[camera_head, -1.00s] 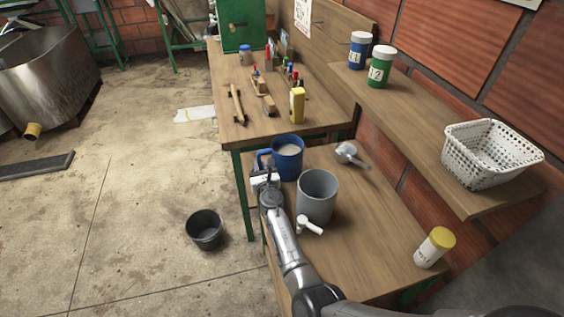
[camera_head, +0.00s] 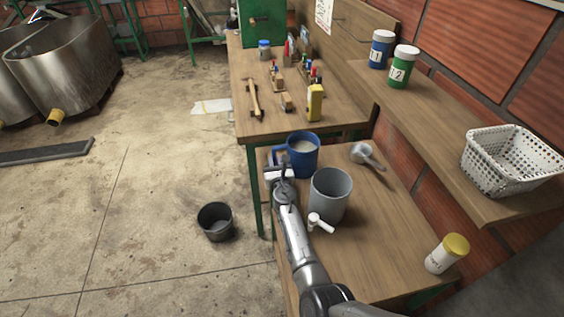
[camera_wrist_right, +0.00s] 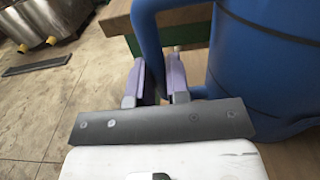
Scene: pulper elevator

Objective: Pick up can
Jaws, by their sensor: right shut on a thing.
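The blue can (camera_head: 304,161) is a cup-like vessel with a side handle (camera_head: 281,156) and pale contents. It stands upright at the far left part of the lower wooden table, beside the grey bucket. My right gripper (camera_head: 276,172) is at the handle, on the can's left side. In the right wrist view the two fingers (camera_wrist_right: 159,82) are shut around the lower part of the blue handle (camera_wrist_right: 148,35), with the can's body (camera_wrist_right: 265,65) close to their right. I cannot tell whether the can's base touches the table. My left gripper is not in view.
A grey bucket with a white tap (camera_head: 331,193) stands close to my right arm. A grey scoop (camera_head: 364,154) and a yellow-lidded jar (camera_head: 447,254) are on the lower table (camera_head: 385,220). A white basket (camera_head: 510,165) is on the shelf. A dark bucket (camera_head: 216,221) is on the floor.

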